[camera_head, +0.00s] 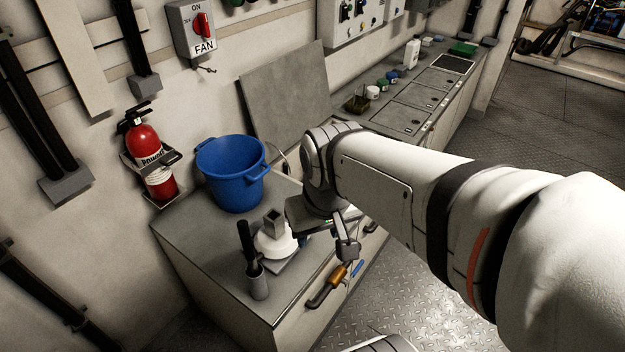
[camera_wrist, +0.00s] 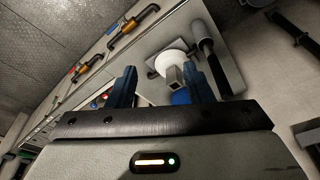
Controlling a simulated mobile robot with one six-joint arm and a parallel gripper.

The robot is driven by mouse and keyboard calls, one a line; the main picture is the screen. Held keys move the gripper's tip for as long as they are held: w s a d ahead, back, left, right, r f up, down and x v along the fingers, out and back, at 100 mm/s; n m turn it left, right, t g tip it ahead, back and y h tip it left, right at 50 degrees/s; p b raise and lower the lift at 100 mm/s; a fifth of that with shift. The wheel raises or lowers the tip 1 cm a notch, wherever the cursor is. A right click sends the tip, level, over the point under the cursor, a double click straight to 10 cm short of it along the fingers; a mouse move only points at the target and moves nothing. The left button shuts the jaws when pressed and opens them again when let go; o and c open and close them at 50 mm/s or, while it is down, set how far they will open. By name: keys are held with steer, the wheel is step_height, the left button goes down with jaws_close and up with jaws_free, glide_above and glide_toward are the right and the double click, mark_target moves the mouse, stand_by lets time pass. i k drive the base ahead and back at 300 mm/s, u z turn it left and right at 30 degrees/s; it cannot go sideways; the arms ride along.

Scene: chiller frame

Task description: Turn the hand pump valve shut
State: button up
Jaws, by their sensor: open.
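The hand pump has a round white body (camera_head: 272,243) with a square grey stub (camera_head: 273,222) on top. A black handle (camera_head: 247,245) stands in a grey cylinder (camera_head: 259,284) beside it. The wrist view shows the white body (camera_wrist: 172,58), the stub (camera_wrist: 174,77) and the black handle (camera_wrist: 216,68). Which part is the valve I cannot tell for sure. My gripper (camera_wrist: 162,86) is open and empty. The stub shows between its fingers, nearer the right one, with no clear contact. In the head view my wrist partly covers the pump's right side.
A blue bucket (camera_head: 232,173) stands behind the pump on the cabinet top (camera_head: 190,232). A red fire extinguisher (camera_head: 150,158) hangs on the left wall. An orange fitting with a black handle (camera_head: 335,280) is on the cabinet front. A grey panel (camera_head: 284,95) leans on the wall.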

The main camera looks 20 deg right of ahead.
mark_target(345, 281)
steer(key=u, duration=0.85)
steer(key=k, duration=0.7)
steer(key=z, duration=1.1)
steer(key=i, duration=0.85)
steer(key=z, duration=0.1)
